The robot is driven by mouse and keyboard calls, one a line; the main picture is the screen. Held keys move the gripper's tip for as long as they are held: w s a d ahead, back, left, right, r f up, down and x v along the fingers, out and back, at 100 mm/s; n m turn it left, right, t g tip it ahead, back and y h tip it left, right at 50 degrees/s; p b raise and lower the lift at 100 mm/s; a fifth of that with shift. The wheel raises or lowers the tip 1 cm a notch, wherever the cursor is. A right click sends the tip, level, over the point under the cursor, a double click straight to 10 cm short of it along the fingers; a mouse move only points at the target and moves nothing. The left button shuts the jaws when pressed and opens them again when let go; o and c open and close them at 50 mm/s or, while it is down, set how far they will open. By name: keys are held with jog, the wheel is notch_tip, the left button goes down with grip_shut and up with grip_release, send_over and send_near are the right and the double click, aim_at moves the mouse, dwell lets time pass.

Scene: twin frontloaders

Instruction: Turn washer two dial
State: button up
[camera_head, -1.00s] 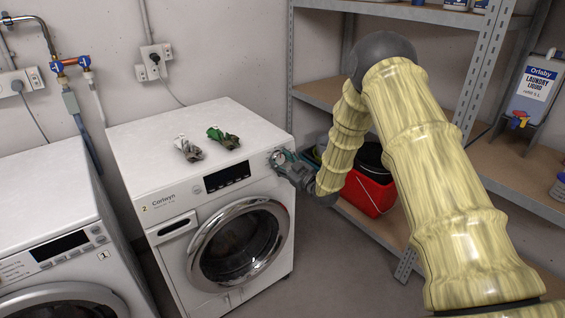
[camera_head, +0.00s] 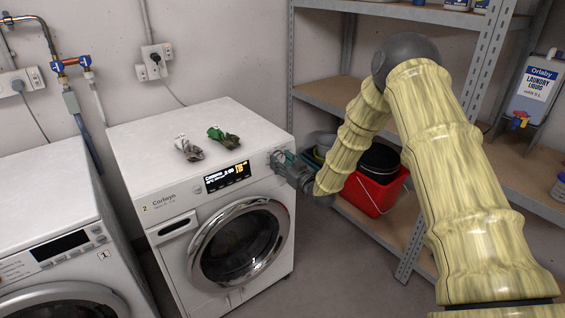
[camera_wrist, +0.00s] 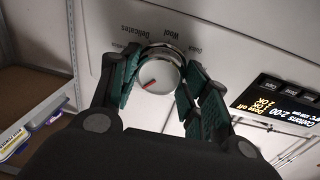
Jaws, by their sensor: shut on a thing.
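Washer two (camera_head: 160,228) is the white front-loader marked "2", with a round chrome door. Its display (camera_head: 227,176) is lit and reads "Cottons 2:00"; the display also shows in the wrist view (camera_wrist: 277,104). Its dial (camera_wrist: 157,77) is a round silvery knob with a red pointer line, ringed by printed programme names such as Wool and Delicates. My gripper (camera_head: 281,162) is at the panel's right end and mostly hides the dial in the head view. In the wrist view, my gripper's (camera_wrist: 159,66) green-padded fingers are shut on the dial, one on each side.
Washer one (camera_head: 52,210) stands to the left. Two small cloth items (camera_head: 222,138), grey and green, lie on washer two's top. A red bucket (camera_head: 370,195) is on the shelving (camera_head: 330,92) at right, close to my arm. Open floor lies in front.

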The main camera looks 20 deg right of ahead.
jog(key=o, duration=1)
jog(key=shift+s, duration=0.1)
jog(key=v, duration=1.1)
jog(key=shift+s+d, duration=0.25)
jog(key=shift+s, duration=0.1)
